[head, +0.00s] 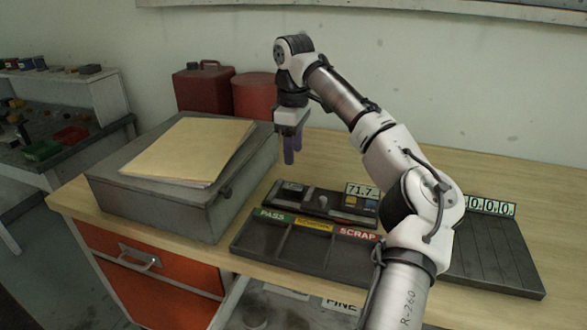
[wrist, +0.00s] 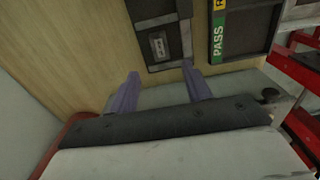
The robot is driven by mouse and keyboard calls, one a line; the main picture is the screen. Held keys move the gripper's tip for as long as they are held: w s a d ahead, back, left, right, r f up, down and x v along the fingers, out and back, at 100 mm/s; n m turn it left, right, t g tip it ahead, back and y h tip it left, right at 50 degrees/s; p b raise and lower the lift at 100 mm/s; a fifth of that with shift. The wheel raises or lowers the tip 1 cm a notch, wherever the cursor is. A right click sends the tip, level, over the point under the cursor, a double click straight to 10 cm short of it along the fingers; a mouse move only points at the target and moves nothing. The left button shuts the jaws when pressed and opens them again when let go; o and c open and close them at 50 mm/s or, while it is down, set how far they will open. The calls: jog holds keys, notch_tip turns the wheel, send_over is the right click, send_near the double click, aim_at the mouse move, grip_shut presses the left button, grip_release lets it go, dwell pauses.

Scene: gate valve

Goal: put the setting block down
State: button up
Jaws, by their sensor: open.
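My gripper (head: 292,157) hangs in the air above the bench, behind the dark gauge stand and close to the right edge of the grey box. Its two purple fingers point down. In the wrist view, my gripper (wrist: 160,84) has its fingers apart with nothing between them. A small grey block with a light marking (wrist: 158,46) lies on the dark stand's end, just beyond the fingertips and apart from them. It seems to be the setting block, and shows in the head view as a small light patch (head: 292,187) at the stand's left end.
The gauge stand (head: 325,207) has a display reading 71.7. The PASS/SCRAP tray (head: 290,246) lies in front, and a ribbed dark tray (head: 495,265) at right. The grey box (head: 160,208) carries a tan folder (head: 190,150). Red containers (head: 203,90) stand behind.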

notch_tip(320, 180, up, 2)
jog(key=shift+r, duration=0.2)
dwell(0.6)
